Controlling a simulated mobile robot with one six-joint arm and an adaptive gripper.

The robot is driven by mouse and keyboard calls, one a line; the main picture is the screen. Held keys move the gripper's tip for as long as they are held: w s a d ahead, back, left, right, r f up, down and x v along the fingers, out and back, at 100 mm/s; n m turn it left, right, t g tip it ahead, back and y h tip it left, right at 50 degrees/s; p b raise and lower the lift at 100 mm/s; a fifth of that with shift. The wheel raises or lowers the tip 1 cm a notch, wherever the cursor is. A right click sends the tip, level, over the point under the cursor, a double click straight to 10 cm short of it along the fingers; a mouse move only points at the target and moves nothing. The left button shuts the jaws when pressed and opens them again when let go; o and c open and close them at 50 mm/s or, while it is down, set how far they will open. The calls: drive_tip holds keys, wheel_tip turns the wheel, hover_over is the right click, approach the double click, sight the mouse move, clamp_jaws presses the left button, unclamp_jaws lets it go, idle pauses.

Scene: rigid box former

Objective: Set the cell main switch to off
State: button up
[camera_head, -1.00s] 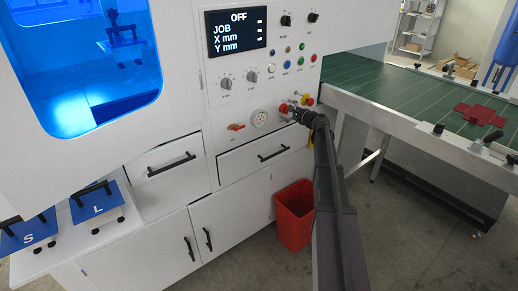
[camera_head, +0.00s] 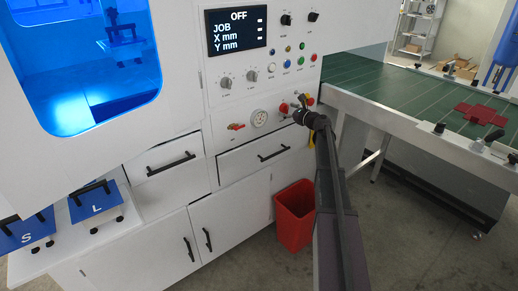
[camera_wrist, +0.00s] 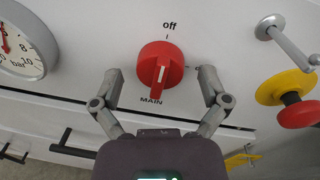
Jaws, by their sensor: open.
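The main switch (camera_wrist: 160,66) is a round red knob with a raised grip bar, labelled MAIN below and "off" above, with a tick mark. Its bar stands roughly upright between the two labels, with a pale mark near its middle. In the head view the switch (camera_head: 284,108) is on the white front panel. My gripper (camera_wrist: 160,75) is open, its fingers on either side of the knob's lower part with gaps visible; I cannot tell its depth from the panel. In the head view my gripper (camera_head: 299,112) is just right of the switch. The display (camera_head: 237,32) reads OFF.
A pressure gauge (camera_wrist: 22,42) is left of the switch. A metal lever (camera_wrist: 285,38) and a red-and-yellow emergency button (camera_wrist: 296,104) are to the right. A drawer (camera_head: 262,156) lies below. A red bin (camera_head: 295,215) stands on the floor.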

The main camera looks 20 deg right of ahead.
drive_tip(key=m, duration=0.4)
drive_tip(key=shift+f+m+b, duration=0.1)
drive_tip(key=shift+m+b, duration=0.2)
drive_tip(key=shift+m, duration=0.1)
drive_tip(key=f+v, duration=0.1)
drive_tip(key=v, duration=1.3)
drive_tip(key=s+a+n+g+p, duration=0.3)
drive_tip(key=a+n, duration=0.3)
drive_tip(key=a, duration=0.2)
drive_tip(key=s+a+n+g+p, duration=0.3)
drive_tip(key=a+n+p, duration=0.2)
drive_tip(key=a, duration=0.4)
drive_tip(key=s+a+n+g+p, duration=0.4)
drive_tip(key=a+n, duration=0.3)
drive_tip(key=a, duration=0.1)
drive_tip(key=shift+a, duration=0.4)
drive_tip(key=shift+r, duration=0.1)
drive_tip(key=s+a+r+n+g+h+p, duration=0.2)
drive_tip(key=s+a+n+g+h+p, duration=0.1)
drive_tip(key=s+n, duration=0.4)
drive_tip(key=s+a+r+n+g+h+p, duration=0.2)
drive_tip(key=s+a+n+g+h+p, duration=0.1)
drive_tip(key=s+n+p, duration=0.5)
drive_tip(key=s+a+h, duration=0.1)
drive_tip(key=s, duration=0.2)
drive_tip(key=shift+a+r, duration=0.3)
drive_tip(key=shift+a, duration=0.05)
